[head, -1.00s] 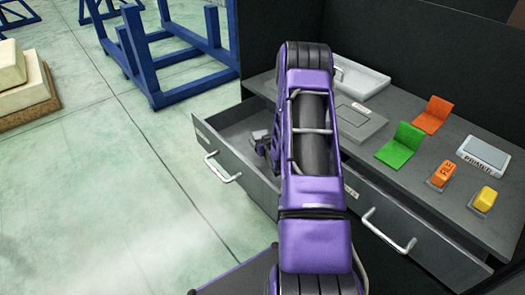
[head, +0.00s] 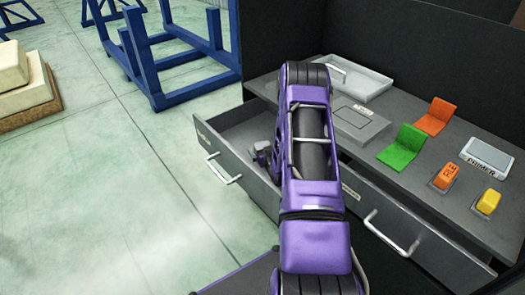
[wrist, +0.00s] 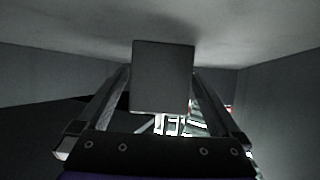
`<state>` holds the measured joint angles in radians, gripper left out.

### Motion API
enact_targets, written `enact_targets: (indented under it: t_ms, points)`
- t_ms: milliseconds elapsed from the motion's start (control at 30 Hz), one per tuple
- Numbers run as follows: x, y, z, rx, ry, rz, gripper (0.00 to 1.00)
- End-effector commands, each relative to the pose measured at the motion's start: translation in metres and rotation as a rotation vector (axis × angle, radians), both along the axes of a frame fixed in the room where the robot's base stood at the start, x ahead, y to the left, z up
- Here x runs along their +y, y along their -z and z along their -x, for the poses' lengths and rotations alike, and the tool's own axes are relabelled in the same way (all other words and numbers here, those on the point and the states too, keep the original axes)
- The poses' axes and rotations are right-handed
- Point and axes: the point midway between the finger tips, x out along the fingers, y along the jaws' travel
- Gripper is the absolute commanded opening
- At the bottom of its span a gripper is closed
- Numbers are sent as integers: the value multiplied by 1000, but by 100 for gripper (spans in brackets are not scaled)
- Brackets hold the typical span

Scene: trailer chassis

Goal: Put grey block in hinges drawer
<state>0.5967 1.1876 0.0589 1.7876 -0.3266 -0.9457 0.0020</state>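The grey block (wrist: 163,77) sits between the two fingertips of my gripper (wrist: 162,90) in the wrist view, with a finger against each side. In the head view my gripper (head: 262,153) is low inside the open left drawer (head: 226,136), near its right part. The block cannot be made out there, as my arm covers part of the drawer. The drawer's label is too small to read surely. Grey drawer walls (wrist: 285,100) surround the gripper in the wrist view. I cannot tell whether the block touches the drawer floor.
The grey worktop above holds a tray (head: 357,78), a flat grey plate (head: 360,121), green (head: 402,146) and orange (head: 435,116) angled pieces, a primer box (head: 486,156) and orange and yellow switches. A second drawer (head: 385,215) on the right is shut.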

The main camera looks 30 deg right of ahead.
Motion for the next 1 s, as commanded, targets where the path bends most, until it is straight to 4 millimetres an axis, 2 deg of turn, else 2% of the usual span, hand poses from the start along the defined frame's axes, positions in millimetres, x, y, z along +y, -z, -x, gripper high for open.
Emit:
enact_targets:
  t_ms: [233, 700, 1000]
  points:
    - [0, -5, 1, -1, 0, 0, 100]
    - [15, -34, 60, 1, 0, 0, 100]
    - [17, -36, 66, 0, 0, 0, 100]
